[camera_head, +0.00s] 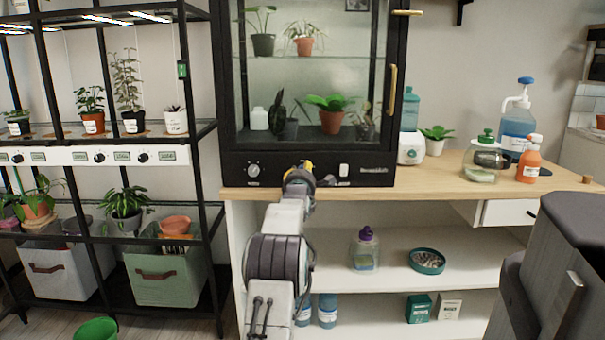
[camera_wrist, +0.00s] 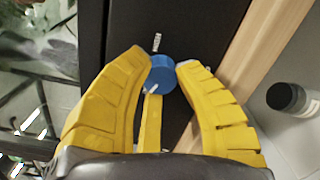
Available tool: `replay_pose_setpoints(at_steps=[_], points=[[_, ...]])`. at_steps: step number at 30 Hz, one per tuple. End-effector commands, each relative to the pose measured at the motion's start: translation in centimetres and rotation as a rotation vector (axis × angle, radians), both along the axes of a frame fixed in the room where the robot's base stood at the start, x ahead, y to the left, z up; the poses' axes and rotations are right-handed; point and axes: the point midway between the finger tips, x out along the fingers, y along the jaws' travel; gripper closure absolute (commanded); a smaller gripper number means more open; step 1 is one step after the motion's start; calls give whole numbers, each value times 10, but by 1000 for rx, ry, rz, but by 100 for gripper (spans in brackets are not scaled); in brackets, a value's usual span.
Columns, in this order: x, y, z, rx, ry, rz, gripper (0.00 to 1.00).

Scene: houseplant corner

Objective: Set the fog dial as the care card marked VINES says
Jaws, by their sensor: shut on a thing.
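My gripper (camera_head: 300,172) is at the lower black front panel of the glass plant cabinet (camera_head: 228,172). In the wrist view its yellow fingers (camera_wrist: 163,72) are shut around a small blue dial (camera_wrist: 158,76) on the black panel. A short white mark (camera_wrist: 156,42) shows on the panel just beyond the dial. A pale line shows on the dial's near edge; its exact setting is unclear. In the head view the gripper hides this dial. A silver dial (camera_head: 253,170) sits to its left. No card reading VINES can be made out.
A white switch (camera_head: 344,170) is right of my gripper on the panel. The wooden counter (camera_head: 440,176) runs below and right, with an orange bottle (camera_head: 530,158) and a blue pump bottle (camera_head: 517,125). A plant rack (camera_head: 203,130) stands left, with a small green tag (camera_head: 182,69).

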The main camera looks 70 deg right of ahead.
Motion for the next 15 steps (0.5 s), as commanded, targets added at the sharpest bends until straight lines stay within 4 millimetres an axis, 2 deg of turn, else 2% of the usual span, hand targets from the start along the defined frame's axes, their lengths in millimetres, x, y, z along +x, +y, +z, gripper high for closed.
replay_pose_setpoints(at_steps=[15], points=[[3, 0, 1, 124, -362, -3, 100]])
